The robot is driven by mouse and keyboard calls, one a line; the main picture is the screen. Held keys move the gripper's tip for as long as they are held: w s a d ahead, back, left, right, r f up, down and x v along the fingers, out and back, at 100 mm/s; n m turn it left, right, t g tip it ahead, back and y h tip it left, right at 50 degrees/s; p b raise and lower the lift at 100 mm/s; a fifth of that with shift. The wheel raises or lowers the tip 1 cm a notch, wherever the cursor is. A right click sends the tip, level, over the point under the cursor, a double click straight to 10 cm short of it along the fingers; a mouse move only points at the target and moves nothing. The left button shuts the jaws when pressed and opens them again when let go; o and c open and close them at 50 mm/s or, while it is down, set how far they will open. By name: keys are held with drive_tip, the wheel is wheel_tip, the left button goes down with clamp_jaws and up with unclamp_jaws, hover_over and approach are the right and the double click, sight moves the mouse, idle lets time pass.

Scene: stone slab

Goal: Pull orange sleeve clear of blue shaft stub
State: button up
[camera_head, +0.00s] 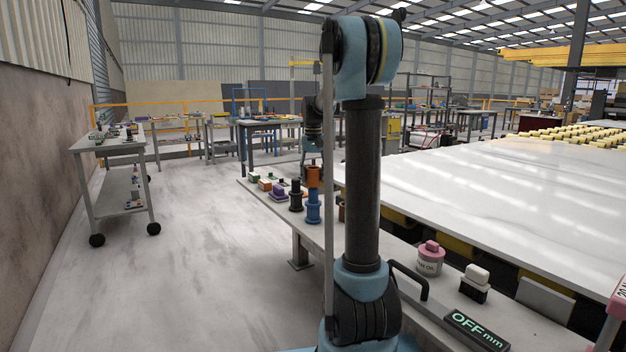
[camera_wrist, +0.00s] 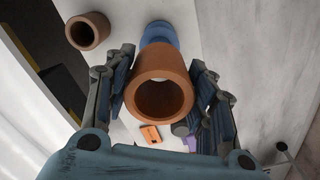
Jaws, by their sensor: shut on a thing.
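The orange sleeve (camera_wrist: 160,104) is a hollow tube held between the two fingers of my gripper (camera_wrist: 160,92) in the wrist view. Its open end faces the camera and its bore is mostly dark. The blue shaft stub (camera_wrist: 158,33) shows just past the sleeve's far edge. In the head view the sleeve (camera_head: 314,177) is upright, directly above the flanged blue stub (camera_head: 313,208). No clear gap shows between them there, and I cannot tell whether they still overlap. My gripper (camera_head: 312,165) is small and partly hidden in the head view.
A second brown-orange sleeve (camera_wrist: 88,31) stands close by, mostly hidden behind my arm in the head view. A black stub (camera_head: 296,196) stands left of the blue one. Several small coloured blocks (camera_head: 266,184) lie farther along the bench. A large white slab (camera_head: 480,190) lies right.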

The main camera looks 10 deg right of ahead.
idle(0.3)
drive_tip(key=shift+r, duration=3)
